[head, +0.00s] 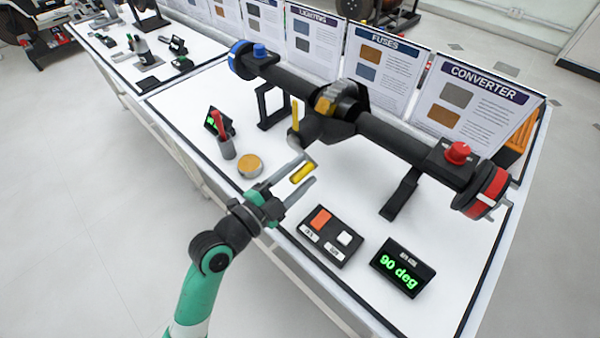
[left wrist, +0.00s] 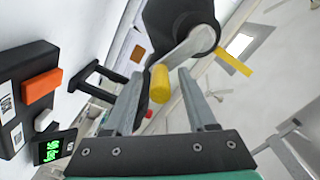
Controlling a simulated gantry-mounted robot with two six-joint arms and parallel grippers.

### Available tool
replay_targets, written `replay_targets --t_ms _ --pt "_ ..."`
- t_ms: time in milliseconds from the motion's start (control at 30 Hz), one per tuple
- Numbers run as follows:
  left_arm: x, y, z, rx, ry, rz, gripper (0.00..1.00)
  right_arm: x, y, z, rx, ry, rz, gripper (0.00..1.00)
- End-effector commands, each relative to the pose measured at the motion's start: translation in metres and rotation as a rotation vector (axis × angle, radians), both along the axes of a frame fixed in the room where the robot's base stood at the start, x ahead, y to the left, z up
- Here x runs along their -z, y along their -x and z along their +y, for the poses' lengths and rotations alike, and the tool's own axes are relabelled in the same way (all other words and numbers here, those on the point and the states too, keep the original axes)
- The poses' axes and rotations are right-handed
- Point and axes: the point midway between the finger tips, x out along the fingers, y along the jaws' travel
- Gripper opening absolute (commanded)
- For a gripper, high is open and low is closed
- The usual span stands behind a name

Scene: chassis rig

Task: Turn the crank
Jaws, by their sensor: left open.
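The crank is a short grey arm (left wrist: 188,48) on the dark hub of a black axle, with a yellow handle (head: 302,173) at its end. My left gripper (head: 306,171) is open at the handle, with one finger on each side of it. In the left wrist view, the yellow handle (left wrist: 159,84) shows between the two open fingers (left wrist: 160,76), with visible gaps; I cannot tell how deep it sits between them. A yellow pointer (head: 296,115) stands upright by the hub. A display (head: 402,268) reads "90 deg". My right gripper is not in view.
The black axle (head: 395,138) spans the white table, with a blue end wheel (head: 240,60) and a red one (head: 487,190). Information panels line the back.

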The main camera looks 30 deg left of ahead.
Motion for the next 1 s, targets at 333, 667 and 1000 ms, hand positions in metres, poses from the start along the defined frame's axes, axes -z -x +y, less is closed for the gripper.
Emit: replay_targets --t_ms 333,667,1000 --pt "-0.002 0.036 0.009 -0.004 0.002 0.002 0.57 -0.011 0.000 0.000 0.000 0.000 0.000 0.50" --pt "0.000 0.104 0.025 -0.004 0.002 0.002 0.57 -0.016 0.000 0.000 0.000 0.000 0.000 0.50" --pt "0.000 0.113 0.026 0.000 -0.001 0.000 0.57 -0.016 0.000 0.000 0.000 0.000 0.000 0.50"
